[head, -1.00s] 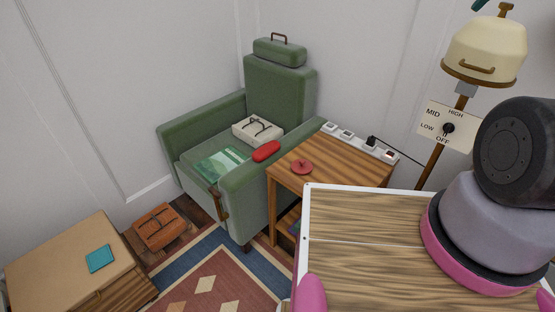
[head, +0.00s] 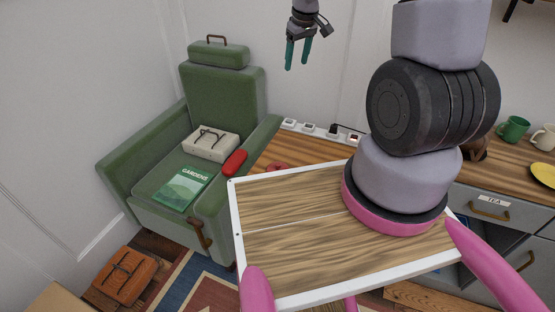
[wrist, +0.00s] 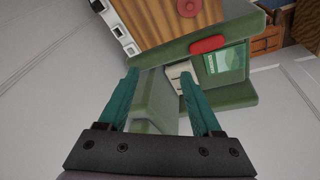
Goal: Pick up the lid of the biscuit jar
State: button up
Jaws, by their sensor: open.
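A small round red piece, which looks like a lid (head: 275,166), lies on the wooden side table (head: 290,147). In the head view my own body hides much of it. It also shows at the top of the wrist view (wrist: 258,17). I cannot make out the biscuit jar for certain. My gripper (head: 297,65), with teal fingers, is open and empty, high in the air near the wall behind the side table. In the wrist view the open fingers (wrist: 160,72) frame the green armchair, with nothing between them.
The green armchair (head: 220,95) holds a green book (head: 183,188), a cream box (head: 210,144) and a red case (head: 235,162). A power strip (head: 320,132) runs along the table's back edge. At right, a counter (head: 495,172) bears mugs (head: 513,128) and a yellow plate (head: 543,174).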

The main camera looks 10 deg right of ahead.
notch_tip(320, 180, down, 16)
jog(key=w+a+r+n+g, duration=0.1)
jog(key=a+n, duration=0.1)
jog(key=n, duration=0.1)
jog(key=n+g+y, duration=0.1)
jog(key=n, duration=0.2)
send_over(278, 164)
jog(key=d, duration=0.1)
notch_tip(278, 164, down, 19)
jog(key=shift+a+f, duration=0.2)
jog(key=shift+f, duration=1.3)
jog(key=shift+a+f, duration=0.2)
jog(key=shift+f, duration=1.3)
grip_shut()
